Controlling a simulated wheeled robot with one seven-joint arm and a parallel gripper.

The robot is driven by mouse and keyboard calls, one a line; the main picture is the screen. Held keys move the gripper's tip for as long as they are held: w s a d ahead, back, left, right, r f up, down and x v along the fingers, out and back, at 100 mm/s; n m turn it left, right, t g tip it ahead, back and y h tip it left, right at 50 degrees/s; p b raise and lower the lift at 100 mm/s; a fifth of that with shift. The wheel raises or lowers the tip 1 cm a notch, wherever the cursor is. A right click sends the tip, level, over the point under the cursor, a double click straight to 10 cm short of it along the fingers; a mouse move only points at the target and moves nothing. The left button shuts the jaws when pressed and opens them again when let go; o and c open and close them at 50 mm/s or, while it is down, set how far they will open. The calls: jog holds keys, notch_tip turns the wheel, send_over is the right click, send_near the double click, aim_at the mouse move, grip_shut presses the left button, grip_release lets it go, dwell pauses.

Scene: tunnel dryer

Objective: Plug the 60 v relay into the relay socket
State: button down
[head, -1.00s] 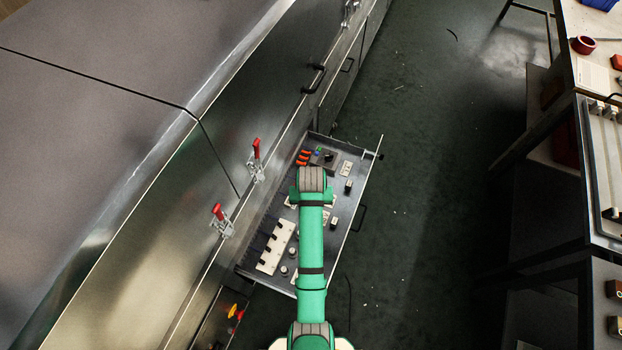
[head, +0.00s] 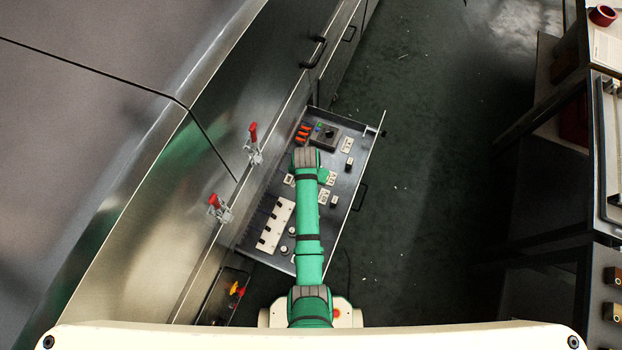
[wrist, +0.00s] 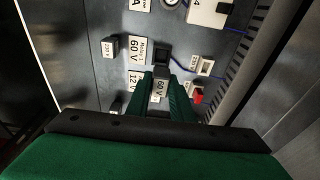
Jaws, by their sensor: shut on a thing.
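In the wrist view, my gripper (wrist: 161,77) is shut on the 60 V relay (wrist: 159,87), a small block with a pale label reading "60 V". A dark square socket-like part (wrist: 162,54) lies just beyond the relay, beside a white "Motor 60 V" label (wrist: 137,46). It looks like the relay socket. I cannot tell whether the relay touches it, as the gap is foreshortened. In the head view, my arm hides the gripper, the held relay and the panel under them.
The open drawer (head: 345,188) holds several parts, including a black knob box (head: 325,137) and a white switch strip (head: 276,226). In the wrist view, a 230 V relay (wrist: 109,46) stands left, and a pale socket (wrist: 203,65) and red part (wrist: 197,97) lie right.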

jog(key=shift+f, duration=2.85)
jog(key=shift+s+a, duration=0.1)
jog(key=shift+f, duration=0.5)
jog(key=shift+f, duration=0.25)
jog(key=shift+f, duration=0.35)
jog(key=c, duration=1.5)
grip_release()
